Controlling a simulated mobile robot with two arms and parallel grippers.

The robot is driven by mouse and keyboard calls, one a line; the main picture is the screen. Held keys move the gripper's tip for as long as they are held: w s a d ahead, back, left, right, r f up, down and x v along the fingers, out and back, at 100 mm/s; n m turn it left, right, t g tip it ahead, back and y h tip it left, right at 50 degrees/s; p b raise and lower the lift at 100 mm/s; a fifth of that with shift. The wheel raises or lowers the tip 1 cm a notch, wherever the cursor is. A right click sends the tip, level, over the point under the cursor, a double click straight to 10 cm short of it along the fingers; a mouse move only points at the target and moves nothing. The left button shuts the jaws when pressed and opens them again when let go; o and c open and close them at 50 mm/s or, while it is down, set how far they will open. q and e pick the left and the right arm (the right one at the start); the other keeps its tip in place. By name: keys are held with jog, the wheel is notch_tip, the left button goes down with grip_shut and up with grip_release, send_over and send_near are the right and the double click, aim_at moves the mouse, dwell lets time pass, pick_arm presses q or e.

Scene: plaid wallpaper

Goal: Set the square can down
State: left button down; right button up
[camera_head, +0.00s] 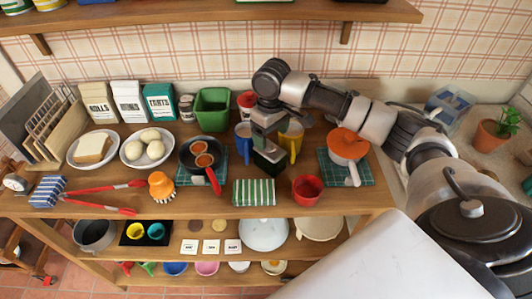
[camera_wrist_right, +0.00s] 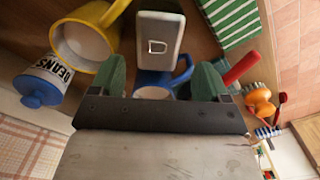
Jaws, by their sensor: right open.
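The square can (camera_wrist_right: 160,42) shows its pale grey top with a ring pull in the right wrist view, just past my fingertips. My left gripper is in neither view.
The blue mug (camera_head: 243,142) and yellow mug (camera_head: 291,140) stand close on either side. A green striped cloth (camera_head: 254,192) lies in front, with a red mug (camera_head: 306,190) to its right. A pan (camera_head: 198,153) is left, an orange-lidded pot (camera_head: 347,144) right.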

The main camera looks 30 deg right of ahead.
aim_at(270, 149)
jog(key=f, duration=0.3)
jog(key=shift+s+f, duration=0.2)
jog(key=shift+f, duration=0.15)
jog(key=shift+w+f+p, duration=0.2)
jog(key=shift+f+p, duration=0.15)
jog(key=shift+f, duration=0.25)
jog(key=f, duration=0.2)
jog(key=f+p, duration=0.1)
jog(key=f, duration=0.1)
jog(key=shift+w+f, duration=0.2)
jog(key=shift+f, duration=0.05)
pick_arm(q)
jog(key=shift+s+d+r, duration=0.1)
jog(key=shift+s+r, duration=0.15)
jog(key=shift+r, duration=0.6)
pick_arm(e)
jog(key=shift+c, duration=0.2)
